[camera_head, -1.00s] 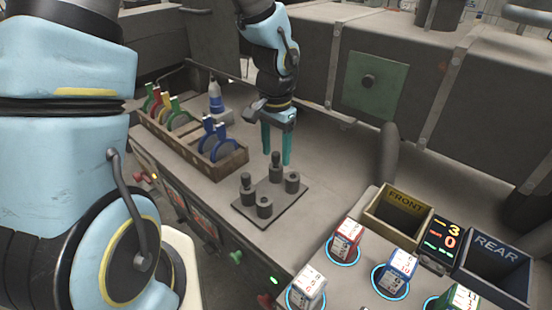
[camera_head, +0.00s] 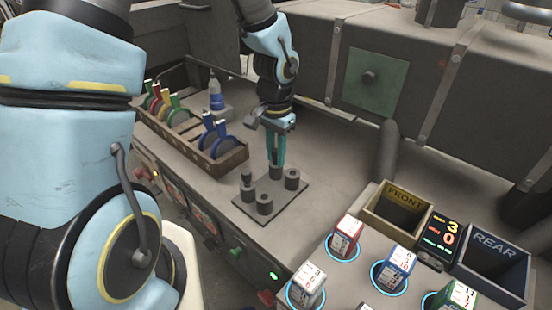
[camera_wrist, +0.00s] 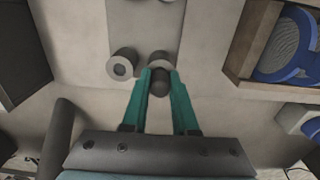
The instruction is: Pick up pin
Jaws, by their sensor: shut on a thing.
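My gripper (camera_head: 275,161) points down over the grey base plate (camera_head: 290,208) and is shut on a dark pin. In the wrist view the pin's round dark head (camera_wrist: 159,87) sits between the teal fingers (camera_wrist: 159,74). The pin is over the rear holder (camera_head: 276,173); the fingers hide its head in the head view, and I cannot tell if it is still fully seated. Another pin (camera_head: 246,177) with a knob stands in the left holder. The front holder (camera_head: 264,203) and right holder (camera_head: 292,179) look hollow and empty.
A wooden rack (camera_head: 231,163) with coloured looped items stands left of the plate, with a bottle (camera_head: 215,93) behind it. At the lower right are the FRONT bin (camera_head: 378,222), REAR bin (camera_head: 477,276), a display and several labelled blocks. The bench right of the plate is clear.

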